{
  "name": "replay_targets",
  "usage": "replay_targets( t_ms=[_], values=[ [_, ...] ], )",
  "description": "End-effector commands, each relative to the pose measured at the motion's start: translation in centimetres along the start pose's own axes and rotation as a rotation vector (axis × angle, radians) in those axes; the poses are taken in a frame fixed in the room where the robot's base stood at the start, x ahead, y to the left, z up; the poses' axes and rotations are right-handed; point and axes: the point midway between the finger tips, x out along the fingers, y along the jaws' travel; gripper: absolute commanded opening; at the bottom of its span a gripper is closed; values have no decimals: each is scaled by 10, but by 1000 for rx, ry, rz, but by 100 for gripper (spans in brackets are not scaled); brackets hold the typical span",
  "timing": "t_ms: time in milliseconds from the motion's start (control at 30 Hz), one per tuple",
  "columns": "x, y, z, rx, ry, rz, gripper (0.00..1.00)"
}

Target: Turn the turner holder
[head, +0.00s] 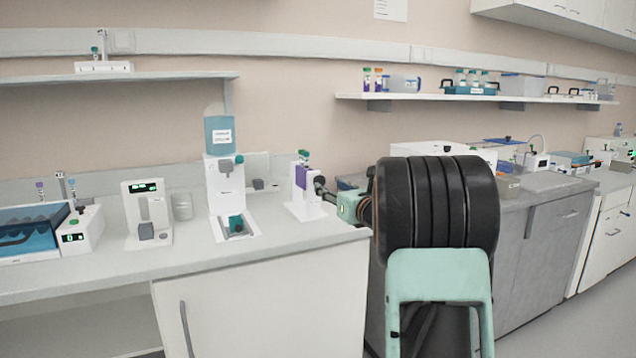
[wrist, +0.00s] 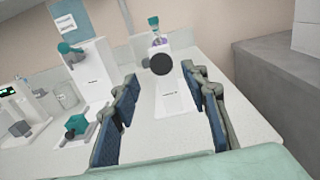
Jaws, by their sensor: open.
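The turner holder (head: 305,209) is a white stand near the right end of the left bench, with a purple part and green-capped tubes at its top. In the wrist view the turner holder (wrist: 178,105) lies straight ahead, with a round black knob (wrist: 162,64) facing me and a teal-capped tube (wrist: 153,21) behind it. My gripper (wrist: 161,84) is open, its blue-padded fingers apart on either side of the view, with the knob beyond and between the tips. Nothing is between the pads. In the head view my arm hides part of the bench edge beside the holder.
Left of the holder stands a white dispenser (head: 226,190) with a blue bottle (head: 219,134). Farther left are a small white device with a display (head: 146,212) and a blue box (head: 33,232). A shelf (head: 470,97) hangs above.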

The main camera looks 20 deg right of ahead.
Motion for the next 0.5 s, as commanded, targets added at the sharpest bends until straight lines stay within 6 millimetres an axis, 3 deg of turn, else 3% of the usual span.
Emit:
replay_targets(
  t_ms=[300,500],
  values=[
    [55,0,-1,1,1,-1,41],
    [75,-1,0,3,0,-2,41]
  ],
)
